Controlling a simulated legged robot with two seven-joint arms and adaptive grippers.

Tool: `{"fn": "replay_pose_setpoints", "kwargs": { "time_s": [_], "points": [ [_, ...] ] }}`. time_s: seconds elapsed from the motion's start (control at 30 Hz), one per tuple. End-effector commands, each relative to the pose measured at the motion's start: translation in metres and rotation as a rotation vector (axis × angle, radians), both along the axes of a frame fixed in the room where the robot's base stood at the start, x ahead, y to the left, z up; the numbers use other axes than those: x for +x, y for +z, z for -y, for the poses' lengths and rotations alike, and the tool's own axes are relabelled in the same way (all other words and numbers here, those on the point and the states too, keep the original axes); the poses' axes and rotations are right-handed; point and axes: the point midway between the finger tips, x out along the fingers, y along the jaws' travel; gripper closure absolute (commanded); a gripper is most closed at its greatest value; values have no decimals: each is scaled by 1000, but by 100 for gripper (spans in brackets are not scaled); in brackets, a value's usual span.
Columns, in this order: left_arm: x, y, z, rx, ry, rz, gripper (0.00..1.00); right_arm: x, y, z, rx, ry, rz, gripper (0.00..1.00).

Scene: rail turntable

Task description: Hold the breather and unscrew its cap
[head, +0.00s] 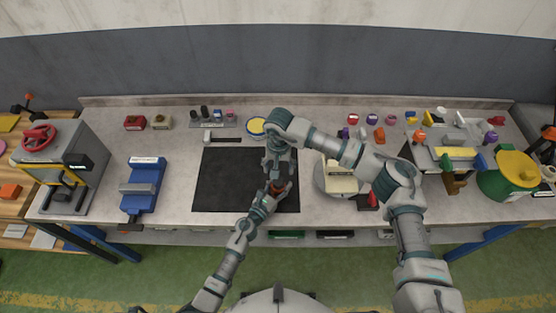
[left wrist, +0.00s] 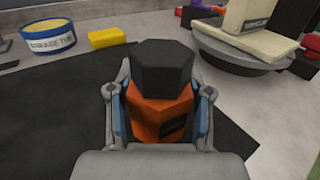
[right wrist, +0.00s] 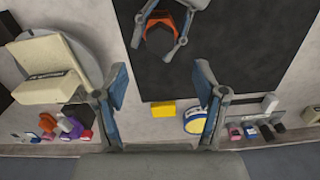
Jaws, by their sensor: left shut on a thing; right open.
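The breather (left wrist: 155,120) is an orange body with a black hexagonal cap (left wrist: 163,65) on top. My left gripper (left wrist: 162,98) is shut around the orange body, one finger on each side, and the cap stands clear above the fingers. In the head view my left gripper (head: 277,188) holds the breather over the black mat. My right gripper (head: 277,165) is just beyond it, pointing down. In the right wrist view my right gripper (right wrist: 160,82) is open and empty, with the breather (right wrist: 158,22) above the gap between its fingers in the picture, apart from them.
The black mat (head: 225,175) lies under both grippers. A grease tub (left wrist: 47,36) and a yellow block (left wrist: 108,38) stand behind it. A round turntable (left wrist: 240,50) with a cream block is to the right. A blue vise (head: 143,185) stands left, a green drum (head: 500,185) far right.

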Motion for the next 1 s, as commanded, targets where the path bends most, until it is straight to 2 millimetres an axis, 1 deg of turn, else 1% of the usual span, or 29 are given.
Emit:
{"fn": "replay_pose_setpoints", "kwargs": {
  "time_s": [0.03, 0.2, 0.3, 0.4, 0.57, 0.83, 0.87, 0.9, 0.97, 1.0],
  "points": [
    [0, 0, 0, -1, -1, -1, 100, -1, -12, 0, -2, -1, -5, 29],
    [0, 0, 0, -1, -1, -1, 100, -1, -45, -1, 0, -3, -3, 29],
    [-1, 0, 0, -1, -1, -1, 100, -1, -61, -1, -1, -3, -3, 29],
    [-1, 0, 0, -1, -1, -1, 100, 0, -72, -1, 0, -3, -1, 29],
    [-1, 0, -1, -1, 0, -1, 100, -1, -81, -1, 0, -3, -1, 29],
    [0, 0, -1, -1, 0, -1, 100, 0, -82, -1, 0, -3, 0, 29],
    [0, 0, -1, -1, 0, -1, 100, 0, -82, -1, 0, -3, 0, 37],
    [0, 0, -1, -1, 0, -1, 100, 0, -82, -1, 0, -3, 0, 47],
    [0, 0, -1, -1, 0, -1, 100, 0, -82, -1, 0, -3, 0, 62],
    [0, 0, -1, -1, 0, -1, 100, 0, -82, -1, 0, -3, 0, 72]
  ]
}}
